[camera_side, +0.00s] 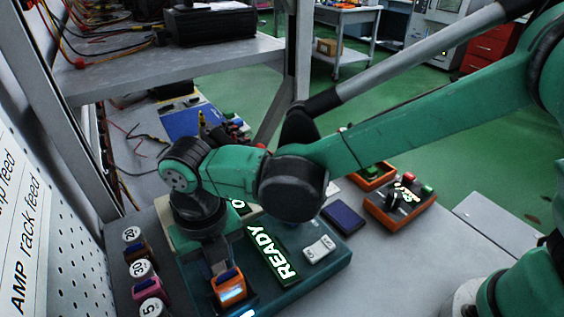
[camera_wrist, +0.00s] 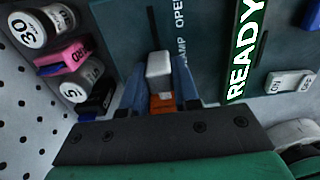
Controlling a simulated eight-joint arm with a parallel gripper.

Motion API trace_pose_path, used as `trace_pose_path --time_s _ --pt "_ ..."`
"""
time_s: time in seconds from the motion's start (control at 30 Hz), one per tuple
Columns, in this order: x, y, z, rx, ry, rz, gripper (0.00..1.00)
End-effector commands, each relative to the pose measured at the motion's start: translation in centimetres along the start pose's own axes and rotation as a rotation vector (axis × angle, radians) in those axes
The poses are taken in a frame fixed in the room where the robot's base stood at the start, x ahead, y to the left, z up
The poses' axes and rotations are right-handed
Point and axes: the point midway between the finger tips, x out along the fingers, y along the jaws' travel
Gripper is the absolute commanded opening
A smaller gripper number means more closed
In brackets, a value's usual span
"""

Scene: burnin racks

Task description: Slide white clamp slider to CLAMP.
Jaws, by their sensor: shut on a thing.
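The white clamp slider (camera_wrist: 159,70) stands between my gripper's two blue fingers (camera_wrist: 160,92) in the wrist view. My gripper is shut on it. A dark slot (camera_wrist: 152,25) shows beyond the slider, towards the top of the picture. To its right, the OPEN label (camera_wrist: 180,13) is at the top and the partly hidden CLAMP label (camera_wrist: 183,45) is lower, beside the slider. An orange piece (camera_wrist: 162,103) shows just below the slider. In the side view my gripper (camera_side: 228,280) is low over the teal panel (camera_side: 325,270); the white slider is hidden there.
A lit READY sign (camera_side: 270,253) and a white ON/OFF switch (camera_side: 318,249) are right of my gripper. An orange control box (camera_side: 400,203) stands behind on the right.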

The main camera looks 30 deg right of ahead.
Motion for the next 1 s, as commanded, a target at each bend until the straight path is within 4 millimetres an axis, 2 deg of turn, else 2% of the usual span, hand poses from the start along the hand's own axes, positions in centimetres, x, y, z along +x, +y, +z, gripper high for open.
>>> trace_pose_path --time_s 0.2,0.23,0.3,0.33,0.67,1.0 --pt "0.0 0.0 -0.3 -0.003 0.01 -0.003 0.0" --pt "0.0 0.0 -0.3 -0.003 0.011 -0.003 0.34" --pt "0.0 0.0 -0.3 -0.003 0.01 -0.003 0.54" --pt "0.0 0.0 -0.3 -0.003 0.01 -0.003 0.58" --pt "-0.3 0.0 -0.2 -0.002 0.007 -0.002 0.58" --pt "-4.7 0.0 -0.2 -0.002 0.008 -0.002 0.58"
